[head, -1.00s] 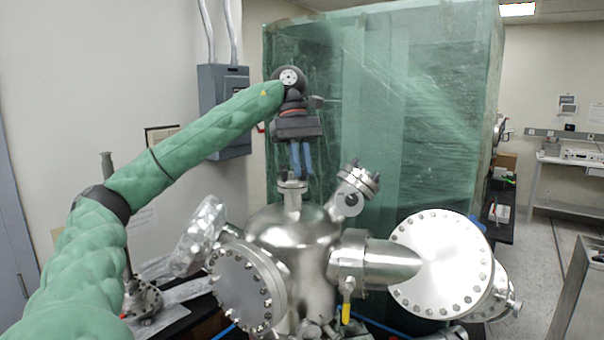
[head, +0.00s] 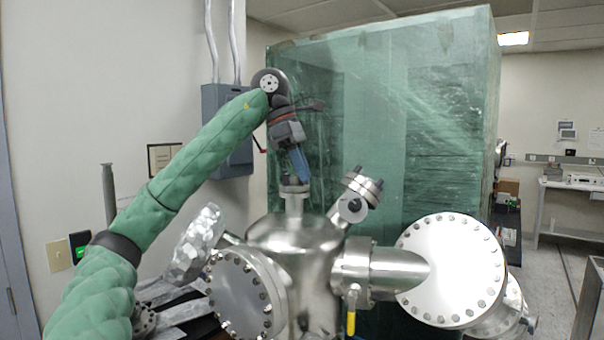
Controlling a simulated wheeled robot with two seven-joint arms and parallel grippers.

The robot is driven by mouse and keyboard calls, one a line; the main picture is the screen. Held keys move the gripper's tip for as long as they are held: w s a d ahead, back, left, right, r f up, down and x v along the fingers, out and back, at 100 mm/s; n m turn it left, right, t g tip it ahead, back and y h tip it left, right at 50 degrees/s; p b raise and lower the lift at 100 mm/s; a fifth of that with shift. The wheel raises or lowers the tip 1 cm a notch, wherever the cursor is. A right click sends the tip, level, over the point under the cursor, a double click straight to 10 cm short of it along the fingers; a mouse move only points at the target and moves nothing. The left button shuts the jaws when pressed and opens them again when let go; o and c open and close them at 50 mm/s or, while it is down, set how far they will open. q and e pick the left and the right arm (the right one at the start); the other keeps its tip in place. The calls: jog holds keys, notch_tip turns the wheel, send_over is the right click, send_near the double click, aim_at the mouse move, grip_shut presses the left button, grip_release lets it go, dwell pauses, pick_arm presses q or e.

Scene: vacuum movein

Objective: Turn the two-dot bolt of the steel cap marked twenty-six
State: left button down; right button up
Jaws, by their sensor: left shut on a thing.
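A steel chamber (head: 290,235) with several flanged ports fills the lower middle. A small steel cap (head: 293,189) tops its upright neck, with bolt heads at its rim. My left gripper (head: 303,178) comes down on the right side of this cap from above, tilted, its blue fingers shut on a bolt there. The bolt itself is hidden by the fingertips. The number twenty-six and the two dots are too small to read. A second small capped port (head: 362,185) with dark bolts tilts up to the right. My right gripper is not in view.
A large round bolted flange (head: 450,268) is at the right and another (head: 240,295) at the lower left. A foil-wrapped port (head: 197,245) sticks out at left. A yellow-handled valve (head: 351,322) hangs below. A green plastic-wrapped enclosure (head: 400,120) stands close behind.

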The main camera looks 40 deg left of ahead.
pick_arm(q)
jog(key=shift+n+t+y, duration=0.3)
jog(key=shift+n+t, duration=0.1)
jog(key=shift+n, duration=0.8)
jog(key=c, duration=1.7)
grip_release()
